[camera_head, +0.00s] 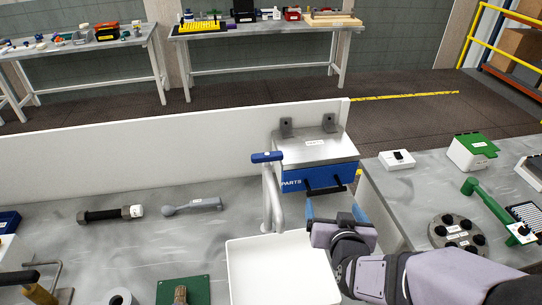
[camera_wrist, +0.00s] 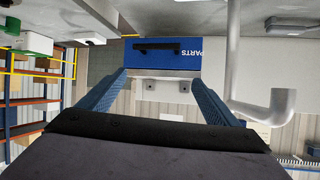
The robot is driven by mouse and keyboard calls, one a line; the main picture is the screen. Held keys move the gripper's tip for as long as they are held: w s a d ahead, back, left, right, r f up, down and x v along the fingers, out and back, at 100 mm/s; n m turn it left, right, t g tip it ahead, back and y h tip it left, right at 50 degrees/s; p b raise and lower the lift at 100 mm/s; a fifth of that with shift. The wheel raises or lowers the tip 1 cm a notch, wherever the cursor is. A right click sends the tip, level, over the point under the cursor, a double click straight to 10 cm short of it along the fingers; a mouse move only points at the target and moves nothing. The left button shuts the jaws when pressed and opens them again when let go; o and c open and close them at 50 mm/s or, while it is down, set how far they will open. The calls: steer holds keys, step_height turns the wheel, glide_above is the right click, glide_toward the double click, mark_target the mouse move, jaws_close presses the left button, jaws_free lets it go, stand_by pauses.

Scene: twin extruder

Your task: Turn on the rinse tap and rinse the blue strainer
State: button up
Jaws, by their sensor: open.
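The rinse tap (camera_head: 272,195) is a grey metal pipe at the back edge of the white basin (camera_head: 234,285), with a blue lever (camera_head: 267,157) on top. Its pipe also shows at right in the upturned wrist view (camera_wrist: 232,60). My gripper (camera_head: 335,204) is right of the tap, in front of the blue PARTS drawer. Its blue fingers (camera_wrist: 159,78) are apart with nothing between them. I cannot make out a blue strainer in either view. No water shows at the tap, though its outlet is hard to see in the head view.
The blue PARTS drawer (camera_head: 296,185) with a dark handle sits under a metal top behind my gripper. A low white wall (camera_head: 130,157) runs behind the bench. A dumbbell-like tool (camera_head: 108,214) and a grey tool (camera_head: 190,206) lie left. Another bench (camera_head: 415,190) stands right.

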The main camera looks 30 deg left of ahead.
steer(key=s+a+r+t+y+p, duration=0.1)
steer(key=s+a+r+t+y, duration=0.1)
steer(key=a+r, duration=0.35)
steer(key=n+y+b, duration=0.3)
steer(key=y+b, duration=0.1)
glide_toward(268, 160)
steer(key=shift+w+a, duration=0.2)
steer(key=shift+w, duration=0.4)
steer(key=shift+s+a+r+n, duration=0.15)
steer(key=shift+s+a+n, duration=0.05)
steer(key=shift+n, duration=0.1)
steer(key=shift+p+x, duration=1.4)
steer(key=shift+x, duration=2.25)
steer(key=c, duration=1.1)
